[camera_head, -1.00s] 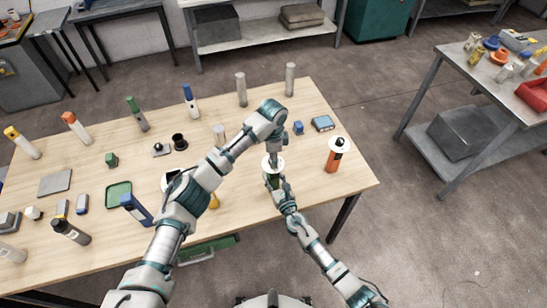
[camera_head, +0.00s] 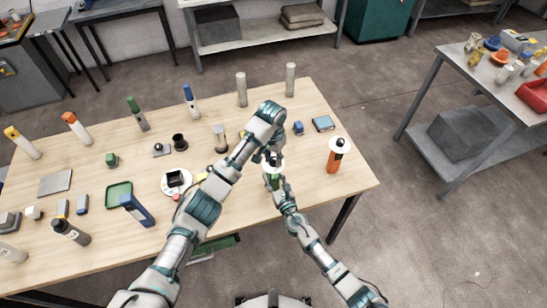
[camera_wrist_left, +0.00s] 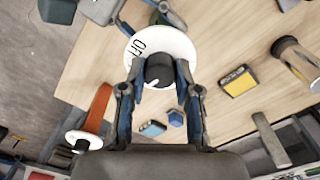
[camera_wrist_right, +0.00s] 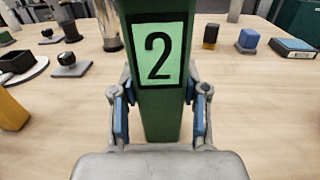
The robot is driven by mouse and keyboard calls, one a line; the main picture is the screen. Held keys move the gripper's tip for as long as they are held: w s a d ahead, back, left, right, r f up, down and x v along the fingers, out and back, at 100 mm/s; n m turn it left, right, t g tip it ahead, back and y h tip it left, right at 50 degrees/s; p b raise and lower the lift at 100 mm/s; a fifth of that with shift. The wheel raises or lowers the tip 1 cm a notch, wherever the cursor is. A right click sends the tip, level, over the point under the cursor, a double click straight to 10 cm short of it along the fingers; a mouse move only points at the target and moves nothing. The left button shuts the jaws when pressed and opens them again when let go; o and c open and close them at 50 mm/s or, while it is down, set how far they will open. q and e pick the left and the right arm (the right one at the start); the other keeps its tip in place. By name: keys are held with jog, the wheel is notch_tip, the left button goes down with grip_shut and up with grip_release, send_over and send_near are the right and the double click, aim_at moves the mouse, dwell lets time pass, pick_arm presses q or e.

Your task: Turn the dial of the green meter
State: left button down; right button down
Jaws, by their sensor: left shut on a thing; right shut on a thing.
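The green meter (camera_head: 273,184) stands on the near right part of the table, partly hidden by my arms in the head view. Its post (camera_wrist_right: 160,120) carries a "2" label in the right wrist view. My right gripper (camera_wrist_right: 160,114) is shut on the post, one finger on each side. On top is a white disc (camera_wrist_left: 178,46) with "OFF" lettering, only partly readable, and a black dial (camera_wrist_left: 160,70). My left gripper (camera_head: 268,160), also in the left wrist view (camera_wrist_left: 160,88), is over the disc and shut on the dial.
An orange meter (camera_head: 334,160) with a white disc stands close to the right. A blue block (camera_head: 298,128) and a flat blue-grey box (camera_head: 323,123) lie behind. A white round plate (camera_head: 165,187) lies left, near my left arm. Several posts stand along the table's far side.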

aim_at(273, 159)
pick_arm(q)
jog(key=shift+n, duration=1)
pick_arm(e)
jog(key=shift+s+a, duration=0.15)
jog(key=shift+a, duration=0.05)
pick_arm(q)
jog(key=shift+w, duration=0.1)
jog(key=c, duration=0.8)
grip_release()
pick_arm(e)
jog(key=shift+d, duration=0.1)
pick_arm(q)
notch_tip(273, 159, up, 12)
jog(key=shift+a, duration=0.1)
pick_arm(e)
jog(key=c, duration=0.5)
grip_release()
